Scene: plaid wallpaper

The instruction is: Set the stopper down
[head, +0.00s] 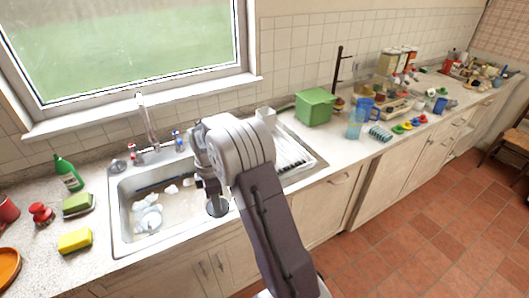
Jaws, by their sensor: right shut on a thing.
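The stopper (217,209) appears as a dark round disc at the right side of the sink basin. My right gripper (212,192) is just above it and shut on it; the fingers are partly hidden by my own wrist. I cannot tell whether the disc touches the basin floor or hangs above it. The sink (118,217) is a white basin set in the counter, with whitish crumpled items (148,215) at its left. My left gripper is out of view.
A green bottle (68,172), sponges (75,240) and a red object (41,213) stand left of the sink. A tap (147,120) rises behind it. A ribbed drainboard (293,152) and green box (315,107) are to the right, with several small items beyond.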

